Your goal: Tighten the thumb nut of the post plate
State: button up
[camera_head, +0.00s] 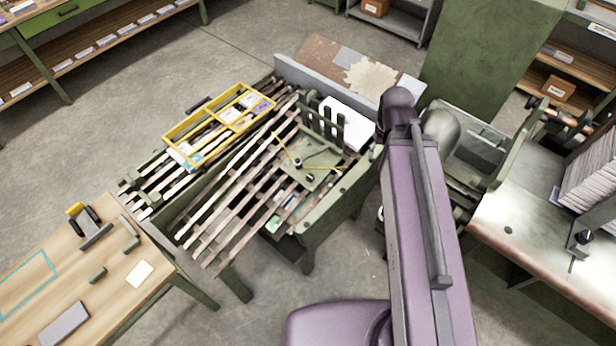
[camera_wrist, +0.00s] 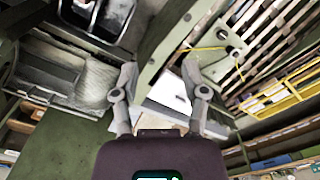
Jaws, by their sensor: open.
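The green post plate (camera_head: 318,176) lies on the slatted bed of the machine, with upright green posts (camera_head: 322,122) at its back edge. A small dark knob, which looks like the thumb nut (camera_head: 298,163), sits on the plate between two yellow strips. In the wrist view the plate (camera_wrist: 214,68) is upper right of centre, with the dark knob (camera_wrist: 233,53) near its edge. My gripper (camera_wrist: 160,76) is open and empty, with its fingers apart and away from the knob. In the head view my purple arm hides the gripper.
A yellow divided frame (camera_head: 218,120) rests on the slats left of the plate. White paper (camera_head: 347,122) is stacked behind the posts. A wooden bench (camera_head: 75,275) stands at lower left, and a pale table (camera_head: 530,225) at right. Grey floor is open at upper left.

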jog(key=shift+o, duration=0.4)
jog(key=shift+s+r, duration=0.1)
jog(key=shift+s, duration=0.05)
jog(key=shift+o, duration=1.3)
jog(key=shift+a, duration=0.15)
jog(key=n+t+b, duration=0.2)
jog(key=n+b, duration=1.7)
jog(key=b, duration=0.1)
send_over(310, 177)
jog(key=s, duration=0.2)
notch_tip(310, 177, down, 20)
jog(key=shift+r, duration=0.25)
jog(key=shift+f, duration=0.15)
jog(key=f+b, duration=0.4)
jog(key=w+f+b, duration=0.1)
jog(key=f+b, duration=0.3)
jog(key=f, duration=0.1)
jog(key=w+f+b, duration=0.1)
jog(key=f+b, duration=0.3)
jog(key=b, duration=0.1)
jog(key=shift+f, duration=0.2)
